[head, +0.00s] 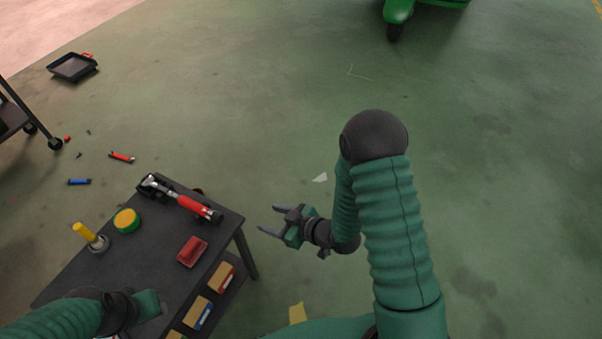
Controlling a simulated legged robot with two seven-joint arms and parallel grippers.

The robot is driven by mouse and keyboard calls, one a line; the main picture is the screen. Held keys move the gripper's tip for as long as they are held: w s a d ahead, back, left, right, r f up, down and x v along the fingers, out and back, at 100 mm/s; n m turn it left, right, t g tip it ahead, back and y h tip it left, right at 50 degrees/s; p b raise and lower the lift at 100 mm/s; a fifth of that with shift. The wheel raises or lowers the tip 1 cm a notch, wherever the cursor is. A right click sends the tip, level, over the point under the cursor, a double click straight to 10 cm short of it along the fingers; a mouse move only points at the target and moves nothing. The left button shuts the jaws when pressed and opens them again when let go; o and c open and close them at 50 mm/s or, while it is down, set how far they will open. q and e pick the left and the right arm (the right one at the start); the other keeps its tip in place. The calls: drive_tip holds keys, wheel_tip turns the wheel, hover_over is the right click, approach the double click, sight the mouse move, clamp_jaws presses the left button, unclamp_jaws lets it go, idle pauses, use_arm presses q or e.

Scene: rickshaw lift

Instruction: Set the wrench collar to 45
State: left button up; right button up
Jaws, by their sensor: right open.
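The wrench (182,199) lies on the dark table near its far edge. It has a black head at the left, a metal shaft and a red grip with a black end at the right. Its collar and any scale marks are too small to read. My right gripper (269,220) is open and empty, just off the table's right edge, apart from the wrench, with its fingers pointing left. My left gripper (147,304) is low at the table's near side; its fingers cannot be made out.
The table (143,259) also holds a green and yellow round item (127,220), a yellow-handled tool (87,234) and a red box (192,251). Boxes sit on a lower shelf. Small tools and a black tray (72,67) lie on the floor.

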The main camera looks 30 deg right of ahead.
drive_tip(key=s+d+r+m+g+h+p, duration=0.1)
drive_tip(key=s+d+r+g+h+p, duration=0.1)
drive_tip(key=r, duration=0.5)
drive_tip(key=s+d+r+m+g+h+p, duration=0.2)
drive_tip(key=d+r+h+p, duration=0.1)
drive_tip(key=d+r+p, duration=0.2)
wheel_tip(320, 180, up, 3)
drive_tip(key=shift+h+p, duration=0.4)
drive_tip(key=shift+p, duration=0.85)
drive_tip(key=s+a+r+m+g+p, duration=0.1)
drive_tip(key=s+r+m+g+p, duration=0.2)
drive_tip(key=s+r+p, duration=0.3)
drive_tip(key=s+r, duration=0.4)
drive_tip(key=r, duration=0.1)
drive_tip(key=shift+a+r+m+g+p, duration=0.3)
drive_tip(key=shift+r+g, duration=0.1)
drive_tip(key=shift+s, duration=0.15)
